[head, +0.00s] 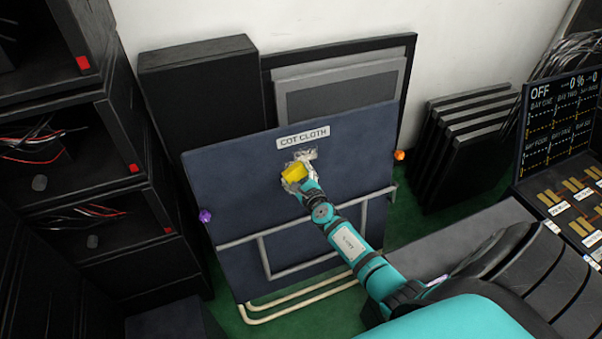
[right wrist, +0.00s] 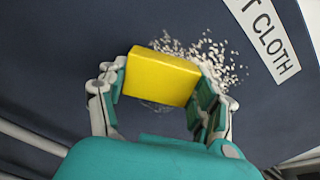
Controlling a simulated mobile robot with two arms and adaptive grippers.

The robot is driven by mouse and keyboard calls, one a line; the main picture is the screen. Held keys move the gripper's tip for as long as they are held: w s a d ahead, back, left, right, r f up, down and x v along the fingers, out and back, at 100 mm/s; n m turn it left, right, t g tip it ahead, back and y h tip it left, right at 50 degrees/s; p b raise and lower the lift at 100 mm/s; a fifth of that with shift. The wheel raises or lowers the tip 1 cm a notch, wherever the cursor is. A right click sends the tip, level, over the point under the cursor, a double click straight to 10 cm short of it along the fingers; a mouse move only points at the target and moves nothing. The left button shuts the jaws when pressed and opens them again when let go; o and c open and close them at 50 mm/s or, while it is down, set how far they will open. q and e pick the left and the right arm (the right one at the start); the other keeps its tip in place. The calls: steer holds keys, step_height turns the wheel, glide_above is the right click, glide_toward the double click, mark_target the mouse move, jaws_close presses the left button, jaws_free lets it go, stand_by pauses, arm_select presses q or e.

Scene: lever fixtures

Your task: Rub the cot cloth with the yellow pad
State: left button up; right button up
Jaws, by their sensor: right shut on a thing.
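The cot cloth (head: 232,178) is a dark blue upright panel with a white label reading "COT CLOTH" near its top. My right gripper (head: 296,176) is shut on the yellow pad (head: 293,172), in front of the cloth just below the label. In the right wrist view, the pad (right wrist: 161,78) sits between the two fingers (right wrist: 158,88). A patch of pale specks (right wrist: 215,58) shows on the cloth beside and behind the pad. I cannot tell whether the pad touches the cloth. My left gripper is not in view.
A metal frame (head: 262,255) crosses the lower cloth. Black shelves with wires (head: 70,195) stand at the left. Dark panels (head: 465,140) lean on the wall at the right. A control board (head: 560,130) is at the far right. Green floor (head: 405,225) shows between.

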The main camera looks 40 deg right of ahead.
mark_target(285, 167)
steer(key=shift+w+a+r, duration=0.1)
steer(key=shift+w+a, duration=0.1)
steer(key=shift+a, duration=0.45)
steer(key=shift+w+a+r, duration=0.1)
steer(key=shift+w+a, duration=0.1)
steer(key=shift+a, duration=0.4)
steer(key=shift+w+r+p, duration=0.15)
steer(key=shift+r+p, duration=0.75)
steer(key=shift+p, duration=0.3)
steer(key=shift+d+f, duration=0.1)
steer(key=shift+d, duration=0.15)
steer(key=shift+s+d+f+b, duration=0.1)
steer(key=shift+s+d+b, duration=0.2)
steer(key=shift+d, duration=0.5)
steer(key=shift+s+d+b, duration=0.15)
steer(key=shift+s+d, duration=0.1)
steer(key=shift+d, duration=0.5)
steer(key=shift+s+d+b, duration=0.15)
steer(key=shift+d+b, duration=0.15)
steer(key=shift+d, duration=0.6)
steer(key=shift+s+d+b, duration=0.15)
steer(key=shift+d+b, duration=0.15)
steer(key=shift+d, duration=0.6)
